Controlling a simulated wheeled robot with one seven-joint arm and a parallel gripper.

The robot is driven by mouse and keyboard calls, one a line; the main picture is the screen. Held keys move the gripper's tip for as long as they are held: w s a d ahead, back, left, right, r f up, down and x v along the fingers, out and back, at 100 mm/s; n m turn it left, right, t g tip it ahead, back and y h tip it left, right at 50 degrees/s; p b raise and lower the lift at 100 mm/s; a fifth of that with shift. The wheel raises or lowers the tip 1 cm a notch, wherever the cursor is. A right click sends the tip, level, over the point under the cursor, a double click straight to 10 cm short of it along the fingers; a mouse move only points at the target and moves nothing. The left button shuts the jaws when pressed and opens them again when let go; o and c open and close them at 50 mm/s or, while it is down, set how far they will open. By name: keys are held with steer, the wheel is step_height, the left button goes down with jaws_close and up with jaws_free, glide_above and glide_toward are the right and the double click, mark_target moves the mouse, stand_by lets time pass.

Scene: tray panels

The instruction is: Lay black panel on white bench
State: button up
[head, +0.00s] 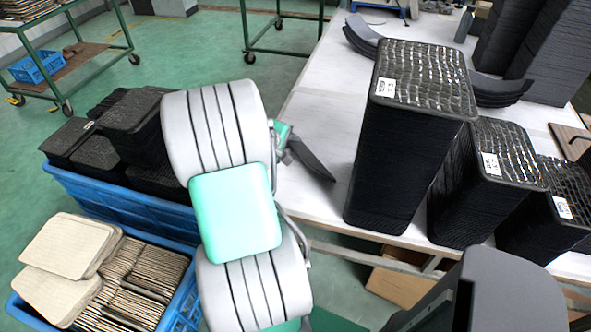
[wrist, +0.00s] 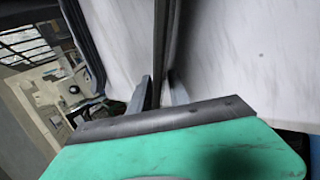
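The black panel (head: 310,158) is a thin dark sheet, tilted, at the left side of the white bench (head: 322,112) in the head view. My gripper (head: 288,143) is mostly hidden behind my arm there. In the wrist view, my gripper (wrist: 160,88) has its fingers closed on either side of the panel (wrist: 167,45), which shows edge-on as a narrow dark strip. The pale bench top (wrist: 225,55) shows behind it. I cannot tell whether the panel touches the bench.
Tall black panel stacks (head: 400,150) stand on the bench to the right, with curved dark pieces (head: 365,35) behind. Blue crates (head: 120,205) of black and beige panels stand at left. The bench's left part is clear. A green cart (head: 100,50) stands at back left.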

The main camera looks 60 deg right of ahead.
steer(key=s+p+v, duration=0.1)
steer(key=p+v, duration=0.2)
steer(key=v, duration=0.4)
steer(key=shift+w+p, duration=0.35)
steer(key=shift+w, duration=0.1)
steer(key=shift+r, duration=0.15)
